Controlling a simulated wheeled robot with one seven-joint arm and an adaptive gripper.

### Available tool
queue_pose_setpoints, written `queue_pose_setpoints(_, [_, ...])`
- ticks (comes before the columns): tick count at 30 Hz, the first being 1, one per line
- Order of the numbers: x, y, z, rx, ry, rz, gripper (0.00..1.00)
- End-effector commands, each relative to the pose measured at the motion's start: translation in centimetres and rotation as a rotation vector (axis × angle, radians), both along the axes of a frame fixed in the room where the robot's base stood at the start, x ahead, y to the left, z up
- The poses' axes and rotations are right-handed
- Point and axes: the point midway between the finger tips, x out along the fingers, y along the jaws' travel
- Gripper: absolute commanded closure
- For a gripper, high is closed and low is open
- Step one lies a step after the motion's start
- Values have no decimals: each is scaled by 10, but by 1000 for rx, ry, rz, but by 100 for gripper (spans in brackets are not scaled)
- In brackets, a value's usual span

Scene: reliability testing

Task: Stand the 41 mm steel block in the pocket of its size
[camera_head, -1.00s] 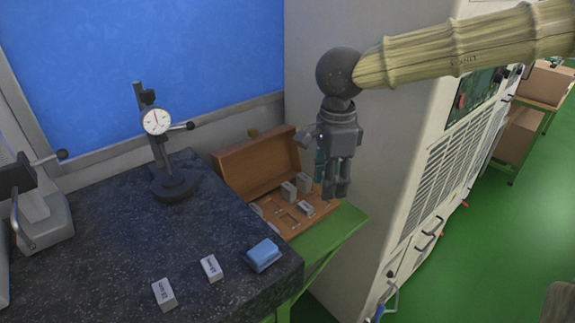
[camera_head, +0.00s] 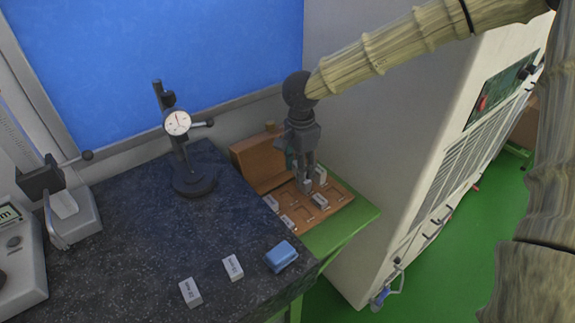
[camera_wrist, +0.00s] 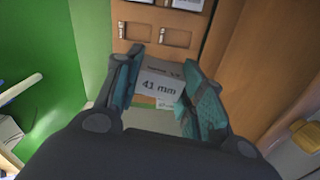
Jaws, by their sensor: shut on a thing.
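My gripper (camera_head: 304,180) is over the wooden case in the head view, its fingers pointing down. In the wrist view its teal-padded fingers (camera_wrist: 160,95) are shut on the steel block (camera_wrist: 160,82), whose face reads "41 mm". The block (camera_head: 305,186) shows at the fingertips in the head view. The case (camera_head: 337,207) has an open lid and a board with pockets. Two empty pockets (camera_wrist: 176,38) show in the wrist view beyond the block. I cannot tell whether the block touches the board.
Other blocks (camera_head: 320,201) sit in the case around my gripper. Two loose labelled blocks (camera_head: 232,267) and a blue item (camera_head: 281,256) lie on the dark granite slab (camera_head: 150,240). A dial gauge stand (camera_head: 190,180) stands on the slab. A tall light cabinet (camera_head: 385,150) stands right of the case.

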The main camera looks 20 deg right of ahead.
Motion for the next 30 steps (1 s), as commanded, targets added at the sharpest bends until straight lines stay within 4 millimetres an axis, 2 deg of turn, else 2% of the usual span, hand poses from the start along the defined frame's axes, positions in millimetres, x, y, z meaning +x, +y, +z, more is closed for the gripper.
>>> queue_pose_setpoints(3, [11, 13, -13, 2, 4, 61, 97])
queue_pose_setpoints(10, [22, 26, -35, 10, 4, 133, 97])
queue_pose_setpoints(20, [23, 28, -51, 12, 3, 146, 97])
queue_pose_setpoints(30, [23, 28, -81, 11, 3, 146, 97])
